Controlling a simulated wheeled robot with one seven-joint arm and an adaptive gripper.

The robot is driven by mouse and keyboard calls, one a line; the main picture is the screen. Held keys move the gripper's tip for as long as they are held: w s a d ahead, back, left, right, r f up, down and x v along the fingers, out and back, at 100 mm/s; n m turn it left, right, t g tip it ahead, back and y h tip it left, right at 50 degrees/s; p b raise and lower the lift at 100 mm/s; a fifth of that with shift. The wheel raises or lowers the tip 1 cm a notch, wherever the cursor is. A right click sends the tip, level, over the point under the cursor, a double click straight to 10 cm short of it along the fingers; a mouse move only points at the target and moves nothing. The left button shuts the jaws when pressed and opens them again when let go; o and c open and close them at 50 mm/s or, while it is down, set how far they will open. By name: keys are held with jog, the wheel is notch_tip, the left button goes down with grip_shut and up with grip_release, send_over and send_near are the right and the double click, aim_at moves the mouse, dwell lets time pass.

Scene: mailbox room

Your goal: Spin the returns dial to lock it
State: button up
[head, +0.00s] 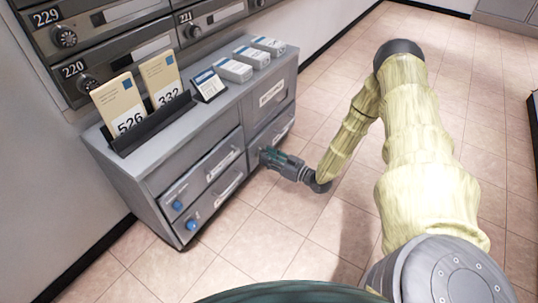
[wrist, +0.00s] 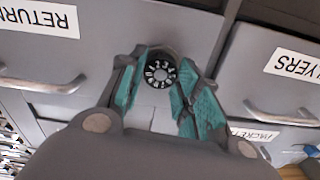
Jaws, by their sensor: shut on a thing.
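The returns dial (wrist: 160,73) is a round black knob with white numerals on the front of a grey drawer. In the wrist view it sits between the teal fingers of my gripper (wrist: 159,90), which is shut on it. The drawer's label (wrist: 40,16), upside down in this view and cut off at the left, begins "RETURN". In the head view my gripper (head: 266,156) reaches the right part of the cabinet front, low down, and hides the dial.
The grey cabinet (head: 165,160) carries a card holder (head: 150,124) and several small boxes (head: 252,57) on top. Two blue knobs (head: 177,205) are on its lower left drawers. Wall mailboxes (head: 120,30) stand behind. The tiled floor (head: 250,245) in front is clear.

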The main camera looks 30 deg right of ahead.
jog(key=shift+d+f+m+p, duration=0.1)
jog(key=shift+m+p, duration=0.7)
jog(key=shift+m, duration=4.55)
jog(key=shift+d+f+m+p, duration=0.1)
jog(key=shift+m+p, duration=0.65)
jog(key=shift+m, duration=4.65)
jog(key=shift+d+f+m+p, duration=0.1)
jog(key=shift+m+p, duration=0.7)
jog(key=shift+m, duration=4.55)
jog(key=o, duration=1)
jog(key=shift+o, duration=0.2)
jog(key=shift+a, duration=0.2)
